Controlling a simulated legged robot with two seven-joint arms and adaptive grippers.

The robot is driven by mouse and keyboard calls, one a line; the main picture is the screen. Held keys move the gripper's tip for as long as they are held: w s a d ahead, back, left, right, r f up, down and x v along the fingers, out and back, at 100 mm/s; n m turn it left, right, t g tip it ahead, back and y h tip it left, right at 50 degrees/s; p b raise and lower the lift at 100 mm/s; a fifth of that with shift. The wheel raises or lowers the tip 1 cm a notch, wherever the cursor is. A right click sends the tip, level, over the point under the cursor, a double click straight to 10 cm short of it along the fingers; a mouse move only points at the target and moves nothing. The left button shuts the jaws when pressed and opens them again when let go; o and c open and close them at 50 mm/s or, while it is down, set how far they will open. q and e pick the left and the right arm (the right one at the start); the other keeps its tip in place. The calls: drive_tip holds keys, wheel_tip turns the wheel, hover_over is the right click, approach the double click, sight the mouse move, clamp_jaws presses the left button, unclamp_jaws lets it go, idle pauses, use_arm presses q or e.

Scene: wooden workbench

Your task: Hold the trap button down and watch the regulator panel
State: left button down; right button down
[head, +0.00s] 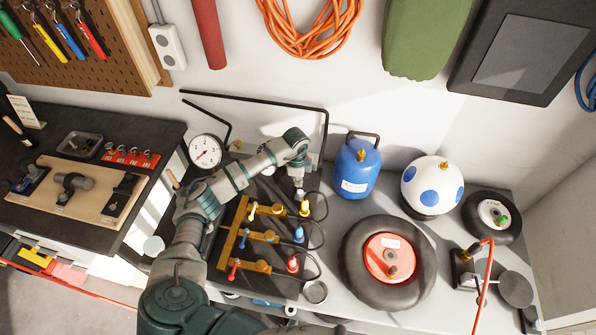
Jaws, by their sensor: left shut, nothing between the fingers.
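The regulator panel (277,284) is a dark board with brass pipework (241,238) and yellow, blue and red valves and fittings. A round white gauge (205,151) with a red needle stands at its upper left; its reading is too small to tell. My left arm reaches in from the bottom left and bends over the panel. My left gripper (299,192) is shut and empty, pointing down at the panel's upper right, close to a yellow fitting (305,208). I cannot make out the trap button or tell whether the fingertips touch anything. My right gripper is out of view.
Right of the panel stand a blue gas cylinder (357,168), a white ball with blue spots (432,184) and a wheel with a red hub (389,258). A black pipe frame (255,101) rises behind. A dark bench (140,131) with tools is at left.

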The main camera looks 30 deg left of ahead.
sight(299, 193)
use_arm(q)
wheel_tip(299, 193, down, 5)
drive_tip(key=shift+w+f, duration=0.1)
drive_tip(key=shift+f, duration=0.05)
idle(0.4)
wheel_tip(299, 193, down, 2)
drive_tip(key=shift+d, duration=0.1)
drive_tip(key=shift+s+f, duration=0.15)
drive_tip(key=shift+s, duration=0.1)
idle(1.5)
idle(0.4)
